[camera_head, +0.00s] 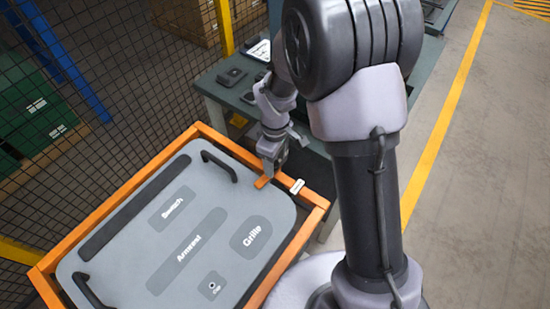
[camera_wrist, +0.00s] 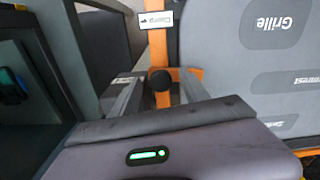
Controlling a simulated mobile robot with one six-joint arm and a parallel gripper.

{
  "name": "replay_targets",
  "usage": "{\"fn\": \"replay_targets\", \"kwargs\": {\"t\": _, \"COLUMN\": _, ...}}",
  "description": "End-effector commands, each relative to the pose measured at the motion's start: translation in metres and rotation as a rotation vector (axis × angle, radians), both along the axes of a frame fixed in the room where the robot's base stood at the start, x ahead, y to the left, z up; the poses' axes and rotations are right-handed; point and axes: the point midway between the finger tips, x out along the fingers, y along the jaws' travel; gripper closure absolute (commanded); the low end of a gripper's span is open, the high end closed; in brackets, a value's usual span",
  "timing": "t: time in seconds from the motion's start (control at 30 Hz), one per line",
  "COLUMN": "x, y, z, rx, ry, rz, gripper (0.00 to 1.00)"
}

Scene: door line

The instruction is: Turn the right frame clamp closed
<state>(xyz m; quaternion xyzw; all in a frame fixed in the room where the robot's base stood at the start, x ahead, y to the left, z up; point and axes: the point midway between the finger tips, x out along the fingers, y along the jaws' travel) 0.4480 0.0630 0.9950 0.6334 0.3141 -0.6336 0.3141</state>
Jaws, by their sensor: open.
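The orange frame (camera_head: 152,172) holds a grey door panel (camera_head: 130,232) with patches marked Grille, Armrest and Switch. At its upper right side a short orange clamp lever (camera_head: 262,182) shows beside a small white label (camera_head: 297,186). My gripper (camera_head: 272,156) is over this clamp. Its open fingers (camera_wrist: 161,90) stand on either side of the knob; I cannot tell whether they touch it. The clamp's pivot is not clear.
A teal table (camera_head: 222,88) with dark parts and a tablet stands behind the frame. A black handle (camera_head: 220,164) rises from the panel near my gripper. A mesh fence (camera_head: 110,70) bounds the left. The floor right of the yellow line (camera_head: 440,140) is clear.

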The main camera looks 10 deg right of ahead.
Motion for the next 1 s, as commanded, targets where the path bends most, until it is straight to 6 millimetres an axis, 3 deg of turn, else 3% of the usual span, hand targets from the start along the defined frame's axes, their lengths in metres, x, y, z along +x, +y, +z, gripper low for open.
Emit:
{"fn": "replay_targets", "kwargs": {"t": 0.17, "x": 0.001, "y": 0.0, "z": 0.018, "rx": 0.0, "ry": -0.003, "rz": 0.001, "gripper": 0.47}}
{"fn": "replay_targets", "kwargs": {"t": 0.7, "x": 0.001, "y": 0.0, "z": 0.148, "rx": 0.0, "ry": -0.003, "rz": -0.001, "gripper": 0.47}}
{"fn": "replay_targets", "kwargs": {"t": 0.83, "x": 0.001, "y": 0.0, "z": 0.166, "rx": 0.0, "ry": -0.002, "rz": 0.001, "gripper": 0.47}}
{"fn": "replay_targets", "kwargs": {"t": 1.0, "x": 0.0, "y": 0.0, "z": 0.174, "rx": -0.001, "ry": -0.001, "rz": 0.0, "gripper": 0.47}}
